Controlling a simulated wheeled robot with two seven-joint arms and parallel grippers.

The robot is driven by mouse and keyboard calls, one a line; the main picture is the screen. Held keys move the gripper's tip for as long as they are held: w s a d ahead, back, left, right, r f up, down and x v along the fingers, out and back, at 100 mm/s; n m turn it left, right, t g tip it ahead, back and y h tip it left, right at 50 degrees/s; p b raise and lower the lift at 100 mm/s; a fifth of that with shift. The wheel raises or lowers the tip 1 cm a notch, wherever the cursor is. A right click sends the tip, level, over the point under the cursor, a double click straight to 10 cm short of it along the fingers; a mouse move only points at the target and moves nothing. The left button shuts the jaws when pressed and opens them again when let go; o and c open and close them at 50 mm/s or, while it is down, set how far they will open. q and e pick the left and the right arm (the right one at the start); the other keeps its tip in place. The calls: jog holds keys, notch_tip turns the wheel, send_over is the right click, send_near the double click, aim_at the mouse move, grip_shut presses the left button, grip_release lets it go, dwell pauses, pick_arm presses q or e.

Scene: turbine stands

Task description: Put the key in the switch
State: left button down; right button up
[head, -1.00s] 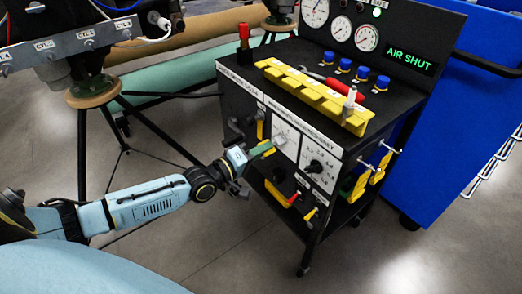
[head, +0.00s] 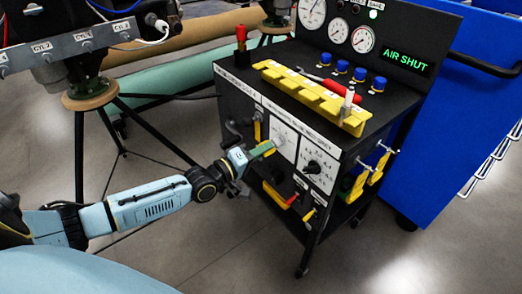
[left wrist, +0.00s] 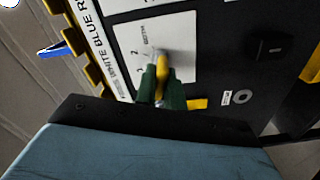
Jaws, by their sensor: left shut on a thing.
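My left gripper (head: 262,149) is at the front of the black cart, beside the white selector panel (head: 284,137). In the left wrist view its green fingers (left wrist: 161,95) are shut on a yellow piece (left wrist: 161,68), which looks like the key's grip. The piece points at the white panel (left wrist: 183,28), which carries numbers. Its far end is blurred, so I cannot tell whether it touches or enters the panel. A round grey ring (left wrist: 243,97) with a small label is on the black face to the right. My right gripper is not in view.
The black cart (head: 232,71) carries a yellow rack (head: 310,95), blue knobs, a red-handled tool and gauges. A black knob (head: 314,167) sits right of the gripper. Yellow and red handles (head: 280,194) are below. A blue cabinet (head: 440,130) stands to the right.

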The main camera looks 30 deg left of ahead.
pick_arm(q)
jog(key=shift+w+d+r, duration=0.2)
jog(key=shift+w+r, duration=0.05)
jog(key=shift+w, duration=0.05)
jog(key=c, duration=1.9)
grip_release()
jog(key=o, duration=0.3)
jog(key=shift+w+f, duration=0.1)
jog(key=shift+w, duration=0.1)
jog(key=shift+o, duration=0.8)
jog(key=shift+s, duration=0.1)
jog(key=shift+o, duration=0.9)
jog(key=shift+f, duration=0.1)
